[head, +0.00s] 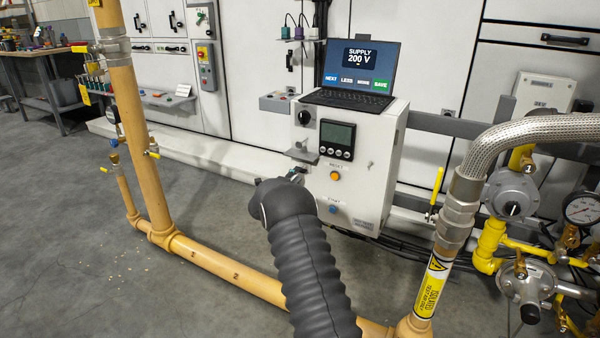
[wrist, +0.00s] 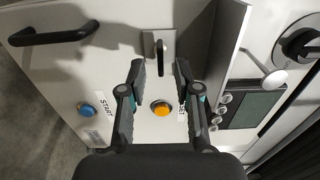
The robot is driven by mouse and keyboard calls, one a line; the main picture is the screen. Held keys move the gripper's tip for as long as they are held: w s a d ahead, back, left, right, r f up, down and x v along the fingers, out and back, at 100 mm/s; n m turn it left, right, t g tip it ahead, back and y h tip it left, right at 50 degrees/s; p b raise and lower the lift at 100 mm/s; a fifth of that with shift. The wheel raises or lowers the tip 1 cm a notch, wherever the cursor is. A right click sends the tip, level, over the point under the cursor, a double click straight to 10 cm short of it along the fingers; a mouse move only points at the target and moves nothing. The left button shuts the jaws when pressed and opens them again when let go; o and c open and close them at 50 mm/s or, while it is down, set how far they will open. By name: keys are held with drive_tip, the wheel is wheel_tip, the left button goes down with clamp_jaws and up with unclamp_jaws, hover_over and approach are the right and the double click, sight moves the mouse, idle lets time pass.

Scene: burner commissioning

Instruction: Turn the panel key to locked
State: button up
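The panel key (wrist: 160,48) shows in the wrist view as a dark upright piece on a light plate on the white control box (head: 373,170). My gripper (wrist: 160,66) is open, with one finger on each side of the key and a visible gap to both. In the head view my gripper (head: 297,178) is at the left part of the box front, and my arm hides the key there. I cannot read any lock marking.
An orange reset button (wrist: 161,109) and a blue start button (wrist: 86,110) are nearby. A grey ledge (wrist: 226,45) juts out close to the right finger. Beyond it are a display (wrist: 257,107) and a black knob (wrist: 299,43). A laptop (head: 352,98) stands on the box.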

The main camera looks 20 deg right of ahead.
drive_tip(key=shift+x, duration=1.6)
clamp_jaws()
